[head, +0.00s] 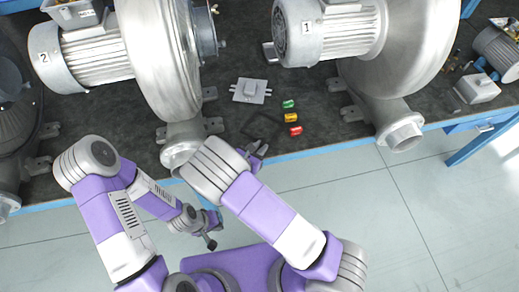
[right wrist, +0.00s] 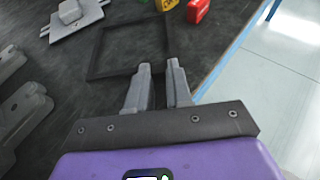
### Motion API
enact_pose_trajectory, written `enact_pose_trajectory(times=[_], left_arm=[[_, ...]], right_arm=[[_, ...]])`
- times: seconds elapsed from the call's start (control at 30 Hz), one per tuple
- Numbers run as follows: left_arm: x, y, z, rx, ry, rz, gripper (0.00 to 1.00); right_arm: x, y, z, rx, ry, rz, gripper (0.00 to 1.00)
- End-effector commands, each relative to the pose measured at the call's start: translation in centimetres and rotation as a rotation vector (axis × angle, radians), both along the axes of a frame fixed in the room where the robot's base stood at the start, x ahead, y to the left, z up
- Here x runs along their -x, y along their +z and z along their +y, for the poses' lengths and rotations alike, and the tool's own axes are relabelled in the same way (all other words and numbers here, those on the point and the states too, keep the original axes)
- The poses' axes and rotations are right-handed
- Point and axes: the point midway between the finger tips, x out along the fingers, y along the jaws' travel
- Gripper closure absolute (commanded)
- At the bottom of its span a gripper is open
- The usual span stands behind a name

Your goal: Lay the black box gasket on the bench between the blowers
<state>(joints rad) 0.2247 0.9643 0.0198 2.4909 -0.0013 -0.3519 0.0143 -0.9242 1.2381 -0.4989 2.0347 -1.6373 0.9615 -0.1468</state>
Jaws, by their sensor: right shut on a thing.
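The black box gasket (head: 262,126) is a thin, dark rectangular frame on the dark bench mat between blowers 1 and 2. In the right wrist view the gasket (right wrist: 97,50) reaches forward from my fingers, one near corner at the fingertips. My right gripper (head: 257,155) is at the bench's front edge, shut on that corner; its fingers (right wrist: 160,68) show a narrow gap. I cannot tell whether the gasket lies fully flat. My left gripper (head: 213,235) hangs over the floor in front of the bench, away from the gasket; its jaw opening is unclear.
Blower 2 (head: 158,60) stands left and blower 1 (head: 400,45) right. A grey plate with a block (head: 250,91) lies behind the gasket. Green (head: 288,104), yellow (head: 291,117) and red (head: 296,130) pieces lie right of it. Bare mat remains between the red piece and blower 1.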

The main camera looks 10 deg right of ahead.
Motion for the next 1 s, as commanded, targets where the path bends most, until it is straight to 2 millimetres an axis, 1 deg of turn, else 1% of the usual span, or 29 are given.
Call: enact_pose_trajectory(times=[0.03,0.07,0.27,0.37,0.4,0.53,0.57,0.8,0.9,1.0], left_arm=[[-0.01,-0.31,0.0,0.0,0.0,0.0,1.0],[-0.01,-0.31,0.0,0.0,0.0,0.0,1.0],[-0.01,-0.19,0.01,0.0,0.0,0.0,1.0],[-0.01,-0.46,0.0,0.0,0.0,0.0,1.0],[-0.01,-0.45,0.01,0.0,0.0,0.0,1.0],[-0.01,-0.39,0.01,0.0,0.0,0.0,1.0],[-0.01,-0.39,0.01,0.0,0.0,0.0,1.0],[-0.01,-0.37,0.0,0.0,0.0,0.0,1.0],[-0.01,-0.06,0.0,0.0,0.0,0.0,1.0],[-0.02,0.46,0.01,0.0,0.0,0.0,1.0]], right_arm=[[0.0,-0.7,-0.02,0.001,0.001,0.001,1.0],[0.0,-0.81,-0.02,0.001,0.0,0.001,1.0],[0.0,-0.66,-0.01,0.0,0.0,0.0,1.0],[-0.01,-0.95,-0.01,0.0,0.0,0.0,1.0],[0.0,-0.95,0.0,-0.001,0.0,0.001,0.77],[0.0,-0.88,-0.01,-0.001,0.0,0.001,0.57],[0.0,-0.88,-0.01,-0.001,0.0,0.001,0.54],[0.0,-0.85,-0.01,0.0,0.0,0.0,0.54],[0.0,-0.5,0.0,0.0,0.0,0.0,0.54],[0.34,0.03,0.63,-0.002,-0.003,-0.001,0.54]])
